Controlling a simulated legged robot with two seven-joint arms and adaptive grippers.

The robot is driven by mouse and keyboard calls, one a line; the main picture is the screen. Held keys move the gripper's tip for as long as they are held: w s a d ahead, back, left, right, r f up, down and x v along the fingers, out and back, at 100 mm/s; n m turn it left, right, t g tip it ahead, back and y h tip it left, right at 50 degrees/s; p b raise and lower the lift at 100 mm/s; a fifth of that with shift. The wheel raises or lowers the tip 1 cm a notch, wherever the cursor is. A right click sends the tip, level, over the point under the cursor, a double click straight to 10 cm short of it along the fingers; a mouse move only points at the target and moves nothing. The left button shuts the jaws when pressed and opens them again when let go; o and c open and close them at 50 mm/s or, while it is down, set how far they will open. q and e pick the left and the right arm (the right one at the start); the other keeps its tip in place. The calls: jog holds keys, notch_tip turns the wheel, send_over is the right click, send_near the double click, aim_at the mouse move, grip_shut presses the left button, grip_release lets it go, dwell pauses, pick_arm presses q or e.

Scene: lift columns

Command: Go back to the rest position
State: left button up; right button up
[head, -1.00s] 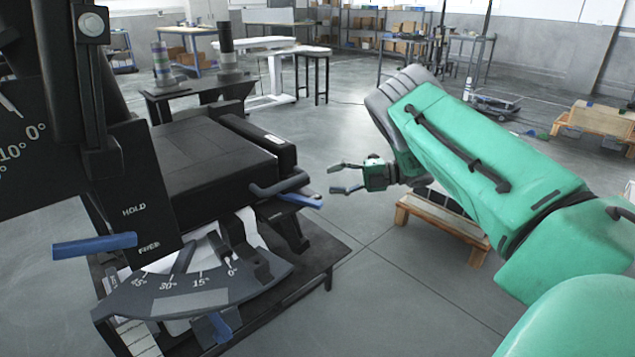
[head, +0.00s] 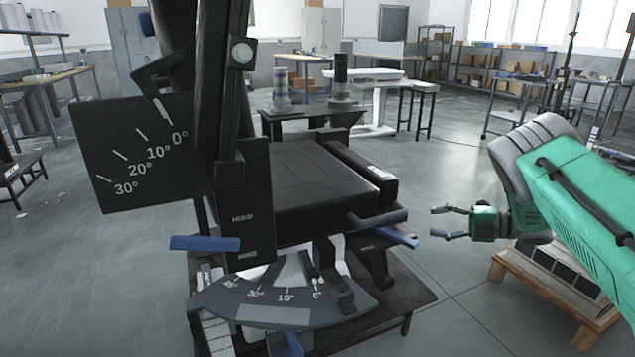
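My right gripper (head: 450,222) is at the right of the head view, at the end of my green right arm. Its two dark fingers point left and are spread apart, with nothing between them. It is to the right of the black machine (head: 300,190), apart from its black handle (head: 378,218) and blue lever (head: 396,237). My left gripper and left arm are not in the head view.
The machine stands on a low black table (head: 415,298), with an angle plate (head: 135,150) at its left. A wooden pallet (head: 545,290) lies below my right arm. Behind are a dark table with stacked cylinders (head: 341,80) and shelves (head: 480,65). Open floor (head: 80,290) lies at left.

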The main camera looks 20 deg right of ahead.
jog(key=shift+a, duration=0.1)
jog(key=a+f+m+t+h+p, duration=0.1)
jog(key=a+f+m+t+h, duration=0.2)
jog(key=a+f+m+h, duration=0.55)
jog(key=s+a+f+m+g+h, duration=0.2)
jog(key=s+a+f+m+g, duration=0.2)
jog(key=s+a+f+m, duration=0.4)
jog(key=s+a+f+m+g, duration=0.1)
jog(key=s+a+m+g, duration=0.1)
jog(key=s, duration=0.7)
jog(key=s+a+f+m+g+h+p, duration=0.1)
jog(key=s+a+m+g, duration=0.2)
jog(key=s, duration=0.6)
jog(key=s+a+f+m+g, duration=0.1)
jog(key=s+a+m+g, duration=0.2)
jog(key=s, duration=0.6)
jog(key=shift+s+a+f+g+p, duration=0.4)
jog(key=shift+a+g, duration=0.25)
jog(key=shift+g, duration=0.15)
jog(key=shift+w+m+h, duration=0.15)
jog(key=shift+m+h, duration=0.1)
